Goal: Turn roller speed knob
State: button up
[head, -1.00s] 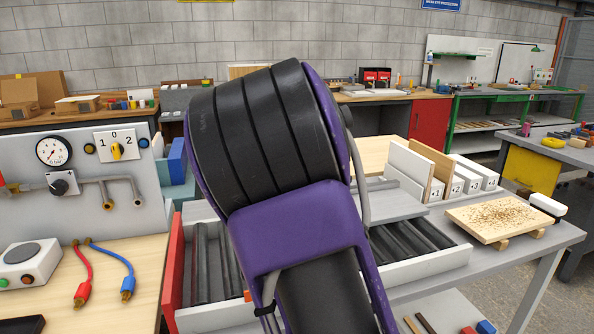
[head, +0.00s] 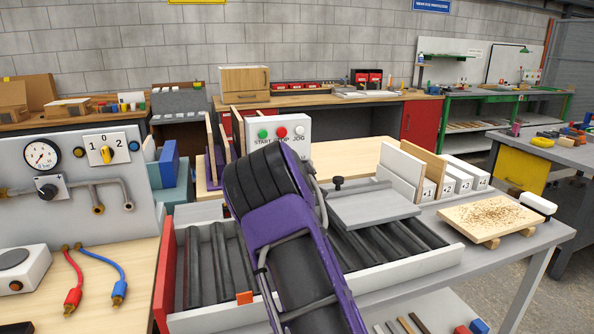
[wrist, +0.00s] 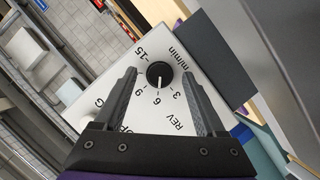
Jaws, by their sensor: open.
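The roller speed knob (wrist: 159,74) is black and round in the wrist view, on a white panel (wrist: 110,75) with a printed "m/min" scale and "REV". Its white pointer line is toward the 6. My gripper (wrist: 160,77) is open, with one dark finger on each side of the knob; I cannot tell whether they touch it. In the head view my purple and black arm hides the gripper and the knob. A white control box (head: 295,124) with green, red and white buttons marked START, STOP and JOG stands behind the arm, partly covered.
A roller bed with white side rails (head: 415,275) lies under my arm. A grey plate (head: 372,206) with a black knob is over the rollers. White numbered blocks (head: 452,180) and a board with shavings (head: 497,218) are at right. A gauge panel (head: 75,215) stands at left.

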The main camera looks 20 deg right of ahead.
jog(key=shift+w, duration=0.15)
grip_shut()
dwell(0.4)
jog(key=shift+d+r+p, duration=0.1)
jog(key=shift+r+p, duration=0.05)
jog(key=shift+p, duration=0.2)
jog(key=m+y+p, duration=0.1)
jog(key=m+p, duration=0.1)
jog(key=p, duration=0.1)
jog(key=m+y+p, duration=0.1)
jog(key=m+p, duration=0.1)
jog(key=p, duration=0.1)
jog(key=m+y+p, duration=0.2)
jog(key=p, duration=0.1)
jog(key=shift+d+r+g+p, duration=0.1)
jog(key=shift+d+g+p, duration=0.2)
